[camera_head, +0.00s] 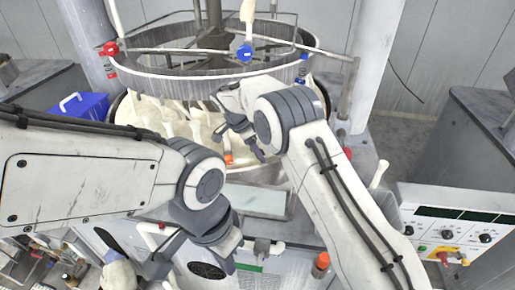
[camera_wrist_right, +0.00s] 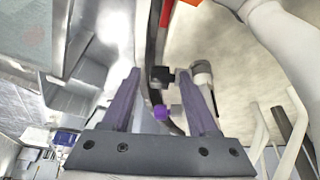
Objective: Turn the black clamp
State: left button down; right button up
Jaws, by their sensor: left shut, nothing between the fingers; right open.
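In the head view my right gripper (camera_head: 246,146) is over the basin's near rim, and the clamp is not clearly visible there. My left gripper (camera_head: 226,265) is lower, in front of the machine, shut and empty.
A raised metal ring (camera_head: 215,62) with a red clamp (camera_head: 108,49) and a blue clamp (camera_head: 244,53) stands above the basin. An orange piece (camera_head: 228,158) is near my right gripper. A control panel (camera_head: 455,228) is at right, a blue box (camera_head: 82,105) at left.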

jog(key=shift+f, duration=0.15)
grip_shut()
jog(key=shift+f+b, duration=0.2)
jog(key=shift+b, duration=0.45)
jog(key=h+b, duration=0.1)
jog(key=b, duration=0.1)
jog(key=t+h+b, duration=0.1)
jog(key=h+b, duration=0.1)
jog(key=b, duration=0.1)
jog(key=h+b, duration=0.2)
jog(key=b, duration=0.1)
jog(key=shift+s+a+f+t, duration=0.1)
jog(key=shift+a+f+t, duration=0.25)
jog(key=shift+f+t, duration=0.05)
jog(key=shift+r+t+h+b, duration=0.15)
jog(key=shift+t+h+b, duration=0.15)
jog(key=shift+h+b, duration=0.5)
grip_release()
jog(key=shift+r, duration=0.15)
